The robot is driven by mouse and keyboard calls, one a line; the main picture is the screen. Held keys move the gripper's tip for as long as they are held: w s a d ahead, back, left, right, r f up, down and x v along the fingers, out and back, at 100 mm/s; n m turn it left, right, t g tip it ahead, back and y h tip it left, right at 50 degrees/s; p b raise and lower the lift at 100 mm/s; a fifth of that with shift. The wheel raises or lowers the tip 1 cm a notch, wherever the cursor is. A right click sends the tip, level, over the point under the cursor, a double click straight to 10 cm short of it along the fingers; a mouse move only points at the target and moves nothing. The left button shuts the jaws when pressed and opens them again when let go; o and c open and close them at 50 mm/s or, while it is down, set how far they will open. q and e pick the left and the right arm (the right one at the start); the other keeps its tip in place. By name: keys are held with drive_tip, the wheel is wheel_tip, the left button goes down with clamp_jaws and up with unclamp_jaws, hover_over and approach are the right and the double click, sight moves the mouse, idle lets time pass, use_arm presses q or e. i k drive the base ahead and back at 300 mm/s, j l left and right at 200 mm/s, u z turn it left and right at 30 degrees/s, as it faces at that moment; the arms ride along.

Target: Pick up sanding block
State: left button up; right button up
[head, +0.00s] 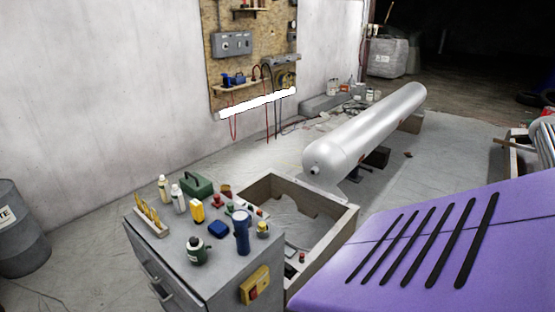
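Neither of my grippers is in the head view. Several small items stand on a grey cabinet (165,256) at the lower left. Among them, a small blue block (218,229) lies flat near the middle of the top. A yellow block-like item (197,211) stands upright just behind it. I cannot tell for certain which of these is the sanding block. Nothing is touching the blue block from above.
On the cabinet are a blue flashlight-like item (242,232), a dark green jar (196,252), white bottles (179,199) and a green box (198,183). A wooden frame (347,222) adjoins it. A purple slotted panel (400,285) fills the lower right. A silver tank (365,130) lies behind.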

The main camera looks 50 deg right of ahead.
sight(290, 272)
drive_tip(key=l+u, duration=0.15)
drive_tip(key=l, duration=0.4)
drive_tip(key=k+l+u, duration=0.2)
drive_tip(key=l, duration=1.05)
drive_tip(key=k+l, duration=0.15)
drive_tip(key=l, duration=1.25)
drive_tip(key=k+l+u, duration=0.1)
drive_tip(key=l, duration=0.6)
